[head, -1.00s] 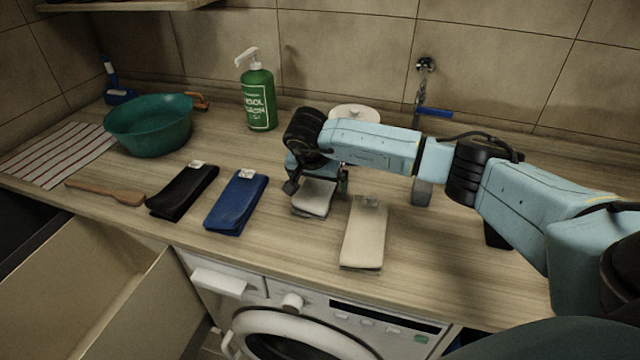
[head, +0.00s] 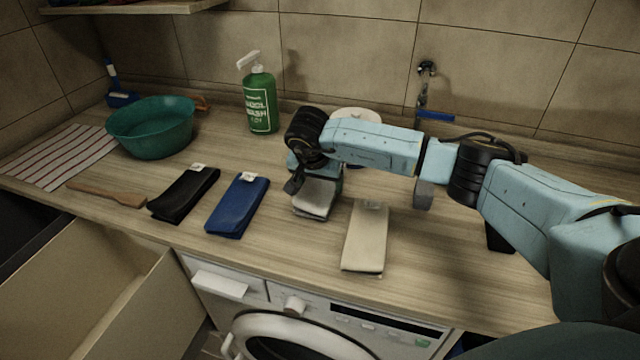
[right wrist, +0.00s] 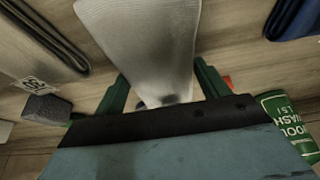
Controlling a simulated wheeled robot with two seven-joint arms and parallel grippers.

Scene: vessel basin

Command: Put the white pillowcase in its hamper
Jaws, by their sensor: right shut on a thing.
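The white pillowcase (head: 315,200) is a folded whitish cloth on the counter, left of a cream folded cloth (head: 365,238). My right gripper (head: 316,182) is over its far end, pointing down and shut on it. In the right wrist view the pillowcase (right wrist: 145,35) runs between the two fingers (right wrist: 160,78). It appears to be still at counter height. An open cream-walled bin (head: 135,315) stands at the lower left, in front of the counter; I cannot tell whether it is the pillowcase's hamper. My left gripper is not in view.
A blue folded cloth (head: 237,207) and a black one (head: 184,193) lie to the left. Farther left are a wooden brush (head: 110,193), a teal basin (head: 150,135) and a striped towel (head: 55,155). A green bottle (head: 260,105) stands behind. A washing machine (head: 320,325) is below.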

